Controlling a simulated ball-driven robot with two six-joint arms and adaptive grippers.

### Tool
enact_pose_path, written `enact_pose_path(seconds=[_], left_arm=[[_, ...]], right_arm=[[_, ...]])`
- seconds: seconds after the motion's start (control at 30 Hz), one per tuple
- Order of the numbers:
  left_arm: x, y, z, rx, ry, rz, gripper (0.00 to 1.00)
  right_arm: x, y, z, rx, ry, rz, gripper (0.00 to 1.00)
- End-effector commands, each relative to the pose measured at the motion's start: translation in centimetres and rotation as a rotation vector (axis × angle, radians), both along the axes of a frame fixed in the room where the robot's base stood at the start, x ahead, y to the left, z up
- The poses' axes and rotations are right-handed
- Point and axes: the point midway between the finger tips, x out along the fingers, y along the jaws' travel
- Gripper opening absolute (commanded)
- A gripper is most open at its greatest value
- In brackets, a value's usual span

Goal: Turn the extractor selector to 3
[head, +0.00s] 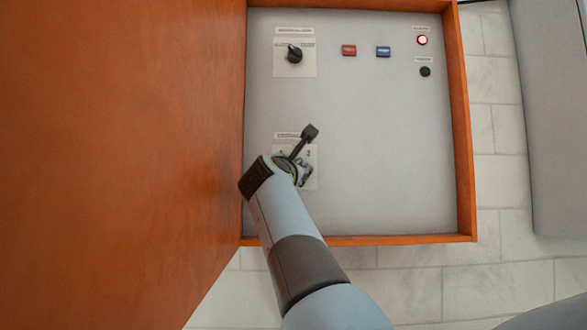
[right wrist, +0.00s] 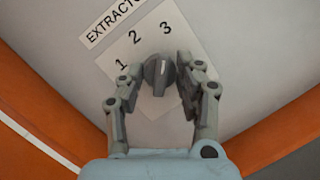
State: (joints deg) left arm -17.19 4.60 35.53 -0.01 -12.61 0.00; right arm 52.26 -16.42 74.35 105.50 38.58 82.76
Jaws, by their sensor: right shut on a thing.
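The extractor selector (right wrist: 159,74) is a dark grey knob on a pale plate (right wrist: 187,40) marked 1, 2 and 3, with a label starting "EXTRACTO" above. Its white pointer line points up and slightly right, roughly toward the 3. My right gripper (right wrist: 160,77) has a finger on each side of the knob and is shut on it. In the head view my right gripper (head: 300,168) is at the lower left plate (head: 313,180) of the panel, and my wrist hides most of the knob there. My left gripper is not in view.
The grey panel (head: 390,150) sits in an orange wooden frame (head: 460,120). Above are another black selector (head: 294,54), a red button (head: 349,50), a blue button (head: 383,51), a lit red lamp (head: 422,40) and a black knob (head: 425,71). An orange wooden surface (head: 110,150) borders the left.

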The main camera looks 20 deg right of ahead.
Motion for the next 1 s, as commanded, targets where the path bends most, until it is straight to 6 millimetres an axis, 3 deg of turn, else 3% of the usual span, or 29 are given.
enact_pose_path(seconds=[0.07,0.1,0.23,0.57,1.0], left_arm=[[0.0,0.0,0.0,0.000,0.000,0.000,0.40],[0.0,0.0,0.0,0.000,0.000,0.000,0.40],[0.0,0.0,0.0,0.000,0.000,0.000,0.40],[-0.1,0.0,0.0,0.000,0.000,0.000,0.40],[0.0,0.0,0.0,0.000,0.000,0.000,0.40]], right_arm=[[0.0,0.0,-0.2,0.002,0.003,0.000,0.03],[0.0,0.0,-0.2,0.002,0.003,0.000,0.40],[0.0,0.0,-0.2,0.000,0.002,0.000,0.57],[0.0,0.0,0.4,-0.002,-0.001,0.000,0.58],[0.0,0.0,8.3,-0.001,-0.002,0.000,0.58]])
